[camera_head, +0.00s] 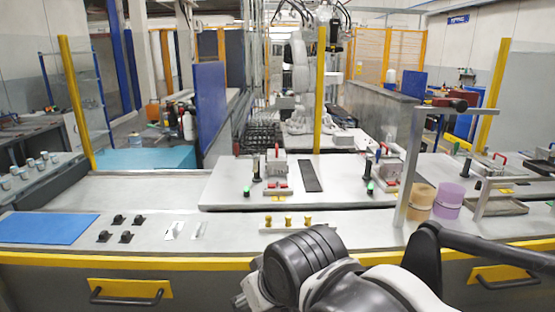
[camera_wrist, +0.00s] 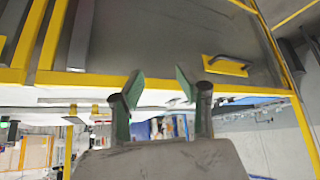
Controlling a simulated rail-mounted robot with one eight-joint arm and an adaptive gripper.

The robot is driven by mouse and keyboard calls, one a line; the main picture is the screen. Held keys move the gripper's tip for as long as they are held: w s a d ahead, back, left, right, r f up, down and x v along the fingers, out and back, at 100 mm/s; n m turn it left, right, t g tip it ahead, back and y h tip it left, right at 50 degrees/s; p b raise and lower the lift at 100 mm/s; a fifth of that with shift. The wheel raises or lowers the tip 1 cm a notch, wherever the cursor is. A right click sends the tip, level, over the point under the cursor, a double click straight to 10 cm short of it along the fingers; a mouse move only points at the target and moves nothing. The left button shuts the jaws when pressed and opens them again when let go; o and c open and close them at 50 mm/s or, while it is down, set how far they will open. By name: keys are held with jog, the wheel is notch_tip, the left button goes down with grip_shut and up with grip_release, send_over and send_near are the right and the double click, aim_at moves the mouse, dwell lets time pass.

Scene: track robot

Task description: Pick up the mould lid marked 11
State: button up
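No marking 11 can be read in either view, so I cannot tell which piece is the lid. In the head view, a grey metal block (camera_head: 277,169) stands on the pale raised plate with a red-handled piece (camera_head: 277,188) in front of it. A second red-handled metal piece (camera_head: 386,187) sits at the right of the plate. My gripper (camera_wrist: 160,88) is open and empty in the wrist view, its two green-faced fingers apart. It is by the bench front, away from these pieces. My arm hides part of the bench's front edge in the head view.
On the bench are a blue mat (camera_head: 45,228), several small black parts (camera_head: 119,220), yellow knobs (camera_head: 288,221), an orange roll (camera_head: 421,201) and a purple roll (camera_head: 448,200). A grey upright frame (camera_head: 409,165) rises at the right. A drawer handle (camera_wrist: 226,65) shows in the wrist view.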

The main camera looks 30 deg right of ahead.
jog(key=o, duration=1.1)
